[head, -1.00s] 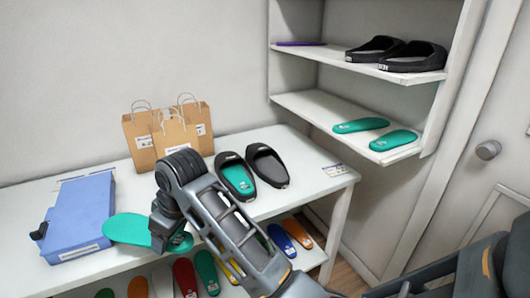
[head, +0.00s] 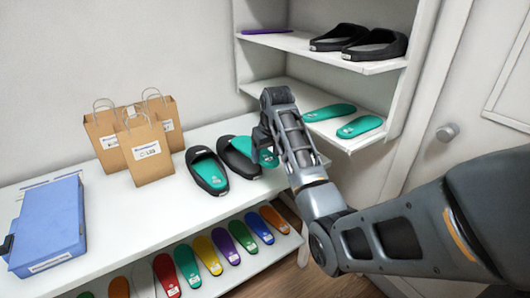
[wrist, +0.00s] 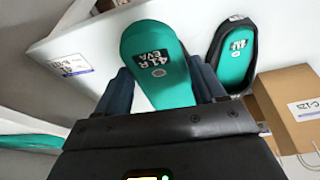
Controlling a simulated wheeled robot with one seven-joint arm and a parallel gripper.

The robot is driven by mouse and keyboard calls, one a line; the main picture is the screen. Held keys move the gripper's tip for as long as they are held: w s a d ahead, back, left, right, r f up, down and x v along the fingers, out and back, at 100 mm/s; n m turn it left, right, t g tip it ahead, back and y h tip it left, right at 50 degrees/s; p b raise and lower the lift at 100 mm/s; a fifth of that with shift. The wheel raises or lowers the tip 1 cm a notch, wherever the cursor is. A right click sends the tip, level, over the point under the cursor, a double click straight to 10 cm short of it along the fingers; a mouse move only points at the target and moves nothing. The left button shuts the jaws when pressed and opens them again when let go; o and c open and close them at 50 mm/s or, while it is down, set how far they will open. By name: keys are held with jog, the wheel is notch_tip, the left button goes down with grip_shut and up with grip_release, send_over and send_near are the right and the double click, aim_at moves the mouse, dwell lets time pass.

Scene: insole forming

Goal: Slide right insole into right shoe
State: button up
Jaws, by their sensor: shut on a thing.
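The right insole (wrist: 155,45), teal and marked 41R EVA, is between the fingers of my gripper (wrist: 163,88) in the wrist view. My gripper is shut on its heel end; it also shows in the head view (head: 264,150). There the insole (head: 243,145) lies over the black right shoe (head: 238,164), toe end at the shoe's upper. I cannot tell how far it is inside. The right shoe is mostly hidden in the wrist view. The left shoe (head: 201,158) stands beside it with a teal insole in it, marked 41L in the wrist view (wrist: 236,58).
Paper bags (head: 148,150) stand left of the shoes. A blue box-like device (head: 50,225) sits at the table's left end. Wall shelves (head: 372,67) at the right hold black shoes and teal insoles. Coloured insoles lie on the shelf below the table (head: 150,235).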

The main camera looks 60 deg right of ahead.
aim_at(248, 146)
jog(key=shift+w+d+f, duration=0.1)
jog(key=shift+f, duration=1.65)
jog(key=shift+w+f, duration=0.1)
jog(key=shift+f, duration=1.6)
jog(key=shift+w+d+f, duration=0.1)
jog(key=shift+w+d, duration=0.2)
jog(key=shift+w, duration=0.25)
jog(key=shift+w+d, duration=0.3)
jog(key=shift+w, duration=0.2)
jog(key=shift+w+d+f+b, duration=0.15)
jog(key=shift+w+d+b, duration=0.25)
jog(key=shift+w, duration=0.1)
jog(key=shift+w+d+f+b, duration=0.1)
jog(key=shift+w+d+b, duration=0.15)
jog(key=shift+w+b, duration=0.2)
jog(key=w+d+b, duration=0.1)
jog(key=w+b, duration=0.1)
jog(key=w+d+b, duration=0.1)
jog(key=w+b, duration=0.1)
jog(key=b, duration=0.1)
jog(key=w+d+f+b, duration=0.1)
jog(key=w+b, duration=0.1)
jog(key=shift+w+d, duration=0.15)
jog(key=shift+d, duration=0.25)
jog(key=o, duration=1.1)
jog(key=shift+v, duration=3.85)
